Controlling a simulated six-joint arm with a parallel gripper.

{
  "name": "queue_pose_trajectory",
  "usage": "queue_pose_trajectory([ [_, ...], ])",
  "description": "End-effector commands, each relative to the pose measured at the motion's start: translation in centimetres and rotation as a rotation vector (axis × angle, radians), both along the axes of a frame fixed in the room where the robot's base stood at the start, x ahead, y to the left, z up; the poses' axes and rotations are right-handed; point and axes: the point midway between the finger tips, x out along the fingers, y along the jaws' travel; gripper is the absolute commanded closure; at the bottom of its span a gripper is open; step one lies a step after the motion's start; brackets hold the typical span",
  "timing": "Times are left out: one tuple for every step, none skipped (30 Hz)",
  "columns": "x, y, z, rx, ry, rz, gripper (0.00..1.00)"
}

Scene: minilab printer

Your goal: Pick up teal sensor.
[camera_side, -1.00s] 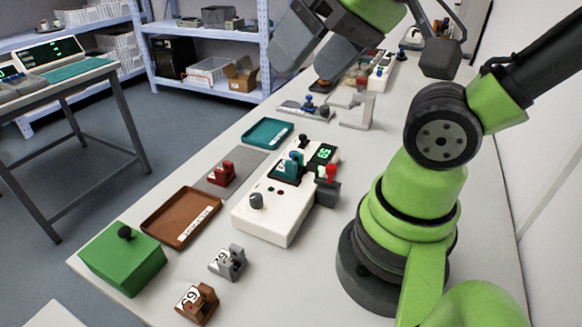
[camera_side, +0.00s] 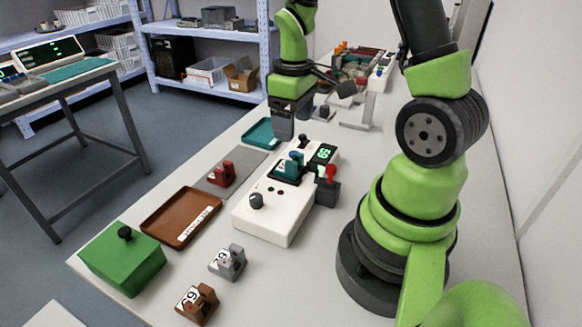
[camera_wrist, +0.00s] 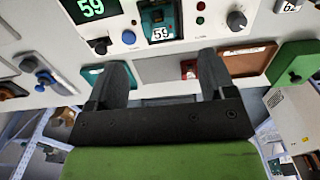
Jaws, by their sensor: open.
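The teal sensor (camera_side: 292,164) sits in a dark bay on top of the white printer unit (camera_side: 262,222). In the wrist view the teal sensor (camera_wrist: 158,20) is at the top centre, with a "59" label in front of it. My gripper (camera_side: 284,136) points down behind the printer unit, above and a little left of the sensor in the side view. In the wrist view my gripper (camera_wrist: 161,62) is open and empty, its fingers wide apart, with the sensor beyond the fingertips.
A red lever (camera_side: 331,172) and black knobs stand on or beside the unit. A red part (camera_side: 222,174), a brown tray (camera_side: 180,216), a teal tray (camera_side: 257,133), a green box (camera_side: 122,258), a grey part (camera_side: 228,262) and a brown part (camera_side: 197,303) lie around it.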

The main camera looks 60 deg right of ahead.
Motion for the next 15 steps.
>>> queue_pose_trajectory([
  [-0.1,0.0,-0.8,0.003,0.008,0.002,0.23],
  [-0.1,0.0,-1.3,0.004,0.008,0.003,0.23],
  [-0.1,0.0,-1.9,0.004,0.009,0.002,0.23],
  [-0.2,0.0,-2.4,0.005,0.009,0.001,0.23],
  [-0.1,0.0,-2.8,0.004,0.009,0.001,0.23],
  [-0.1,0.0,-3.3,0.004,0.009,0.002,0.23],
  [-0.1,0.0,-3.6,0.003,0.007,0.002,0.23],
  [-0.1,0.0,-3.9,0.003,0.006,0.000,0.23],
  [-0.1,0.0,-4.2,0.003,0.005,0.000,0.23],
  [-0.1,0.0,-4.3,0.003,0.005,-0.001,0.23],
  [-0.1,0.0,-4.5,0.002,0.004,-0.001,0.23],
  [-0.1,0.0,-4.8,0.002,0.004,0.000,0.23],
  [-0.1,0.0,-5.1,0.003,0.006,-0.001,0.23],
  [-0.1,0.0,-5.4,0.003,0.006,0.000,0.23],
  [-0.1,-0.1,-6.1,0.004,0.008,0.000,0.23],
])
